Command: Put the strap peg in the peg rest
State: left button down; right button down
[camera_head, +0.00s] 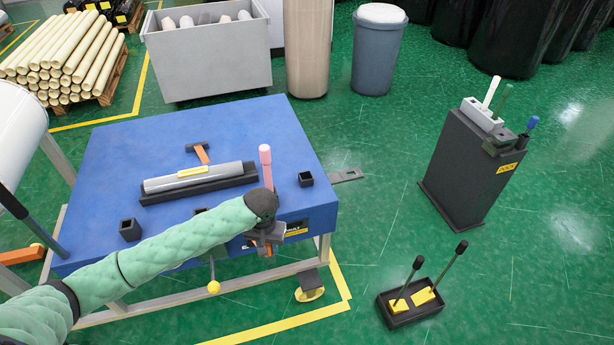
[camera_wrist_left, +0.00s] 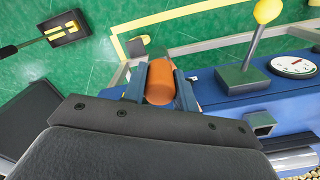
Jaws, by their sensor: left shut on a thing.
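My left gripper (camera_head: 266,240) is at the front right edge of the blue table, shut on an orange cylindrical piece, which I take to be the strap peg; in the left wrist view the orange piece (camera_wrist_left: 160,82) sits between both fingers. A pink rod (camera_head: 265,168) stands up behind my wrist; I cannot tell whether it joins the orange piece. Two small black square sockets stand on the table, one at the right (camera_head: 306,179) and one at the left (camera_head: 130,230). Which thing is the peg rest is unclear. My right gripper is not in view.
A grey roll (camera_head: 195,178) lies in a black cradle on the blue table (camera_head: 120,160). A yellow-knobbed lever (camera_head: 213,287) is at the table front. A dark cabinet (camera_head: 465,165) with coloured handles and a black lever box (camera_head: 410,303) stand right. Green floor between them is clear.

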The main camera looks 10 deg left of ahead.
aim_at(306, 182)
jog(key=i+l+u, duration=0.1)
jog(key=l, duration=0.2)
jog(key=i+l+u, duration=0.1)
jog(key=i+l, duration=0.15)
jog(key=i+l+u, duration=0.1)
jog(key=l, duration=0.3)
jog(key=i+l+u, duration=0.1)
jog(key=l, duration=0.25)
jog(key=i+l+u, duration=0.15)
jog(key=l, duration=0.2)
jog(key=i+l+u, duration=0.1)
jog(key=l, duration=0.3)
